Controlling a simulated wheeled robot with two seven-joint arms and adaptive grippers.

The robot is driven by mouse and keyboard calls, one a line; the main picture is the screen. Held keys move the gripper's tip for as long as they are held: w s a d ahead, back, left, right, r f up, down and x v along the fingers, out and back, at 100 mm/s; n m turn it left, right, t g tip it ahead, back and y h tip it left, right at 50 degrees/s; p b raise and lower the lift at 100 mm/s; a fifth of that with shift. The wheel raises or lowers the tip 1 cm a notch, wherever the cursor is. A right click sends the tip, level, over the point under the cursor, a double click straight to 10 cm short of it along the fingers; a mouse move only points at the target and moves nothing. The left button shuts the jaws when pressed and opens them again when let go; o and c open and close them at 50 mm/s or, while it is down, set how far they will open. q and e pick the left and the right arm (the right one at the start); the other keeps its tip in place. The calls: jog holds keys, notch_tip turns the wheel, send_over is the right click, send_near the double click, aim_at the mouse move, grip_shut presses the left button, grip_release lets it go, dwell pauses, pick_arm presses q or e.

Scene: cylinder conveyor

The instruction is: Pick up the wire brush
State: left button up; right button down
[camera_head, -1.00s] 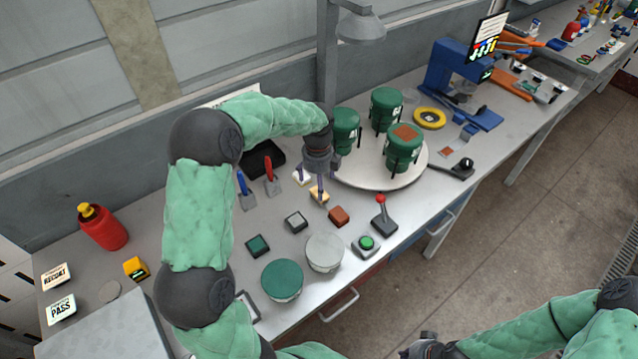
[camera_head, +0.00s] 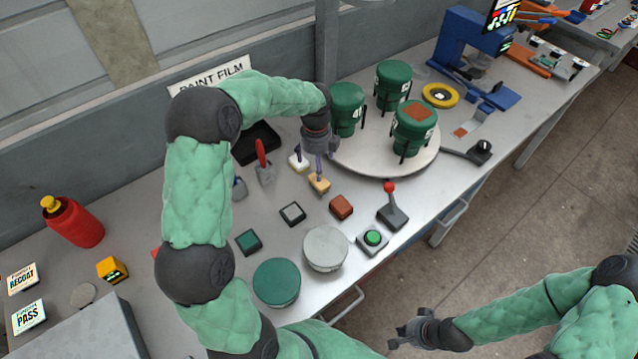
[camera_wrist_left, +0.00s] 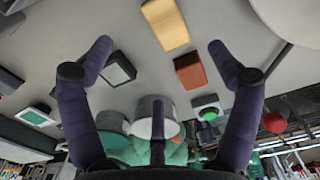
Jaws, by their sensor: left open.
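A tan block (camera_head: 319,183), which may be the wire brush, lies on the workbench (camera_head: 215,290); I cannot make out bristles. It also shows at the top of the left wrist view (camera_wrist_left: 166,24), partly cut off. My left gripper (camera_head: 309,167) points down above it with its purple fingers (camera_wrist_left: 160,47) spread, empty, on either side of it in the wrist view. A white block (camera_head: 298,162) lies just behind. My right gripper (camera_head: 401,331) is open and empty, out over the floor in front of the bench.
Near the left gripper are a red-brown block (camera_head: 341,207), a grey block (camera_head: 292,213), a red-knobbed lever (camera_head: 391,208) and a green button (camera_head: 373,238). A turntable (camera_head: 370,165) with green pots stands to the right. A red-handled scraper (camera_head: 264,163) lies left.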

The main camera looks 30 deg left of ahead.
pick_arm(q)
notch_tip(320, 180, down, 5)
jog(key=shift+r+b, duration=0.2)
jog(key=shift+b, duration=0.3)
jog(key=shift+w+a+f+b, duration=0.1)
jog(key=shift+f+b, duration=0.35)
jog(key=shift+f, duration=0.95)
jog(key=shift+w+f+b, duration=0.1)
jog(key=shift+f+b, duration=0.3)
jog(key=shift+f, duration=0.95)
jog(key=shift+r, duration=0.1)
jog(key=c, duration=1.3)
